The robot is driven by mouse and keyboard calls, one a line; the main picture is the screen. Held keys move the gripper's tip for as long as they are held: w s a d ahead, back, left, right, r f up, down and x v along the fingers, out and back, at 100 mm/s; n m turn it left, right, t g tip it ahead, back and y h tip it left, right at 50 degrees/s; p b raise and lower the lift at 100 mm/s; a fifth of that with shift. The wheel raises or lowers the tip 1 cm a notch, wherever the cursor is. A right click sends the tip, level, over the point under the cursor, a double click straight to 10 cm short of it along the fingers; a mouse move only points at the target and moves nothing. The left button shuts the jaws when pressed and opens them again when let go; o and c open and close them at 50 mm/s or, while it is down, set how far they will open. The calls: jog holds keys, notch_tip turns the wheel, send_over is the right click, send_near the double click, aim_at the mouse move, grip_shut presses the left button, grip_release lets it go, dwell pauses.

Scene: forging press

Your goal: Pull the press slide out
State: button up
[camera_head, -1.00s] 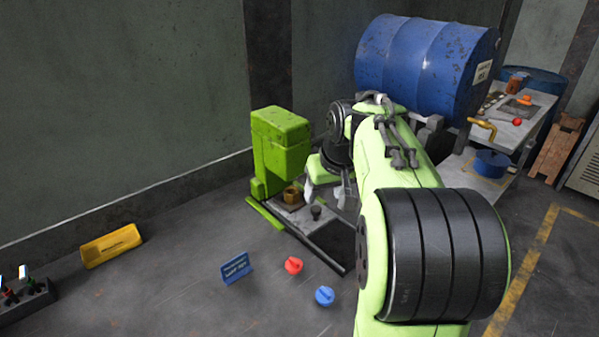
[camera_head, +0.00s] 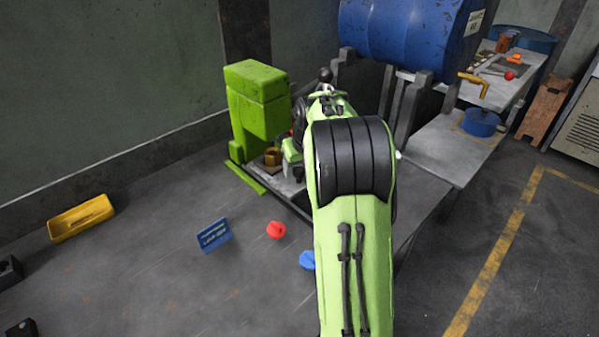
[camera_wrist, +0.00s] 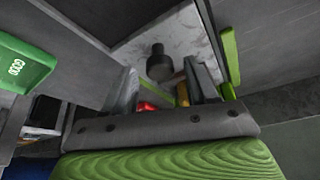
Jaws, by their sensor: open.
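The green press (camera_head: 258,110) stands against the wall in the head view. Its grey slide plate (camera_head: 294,188) lies low at its front, with a brass-coloured cup (camera_head: 272,156) on it. My arm hides part of the plate. In the wrist view, a dark round knob (camera_wrist: 159,62) stands up from the pale plate (camera_wrist: 148,38). My gripper (camera_wrist: 162,76) is open, with one grey finger on each side of the knob's line in the picture. I cannot tell whether either finger touches it. Part of the brass cup (camera_wrist: 182,95) shows beside the right finger.
A green box marked GOOD (camera_wrist: 24,66) is at the wrist view's left edge. A blue drum (camera_head: 400,35) and a grey bench (camera_head: 450,150) stand right of the press. Red (camera_head: 276,230) and blue (camera_head: 307,260) pieces, a blue sign (camera_head: 214,235) and a yellow tray (camera_head: 80,217) lie on open floor.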

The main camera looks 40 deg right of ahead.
jog(key=shift+w+f, duration=0.1)
jog(key=shift+f, duration=0.15)
jog(key=shift+r, duration=0.1)
grip_shut()
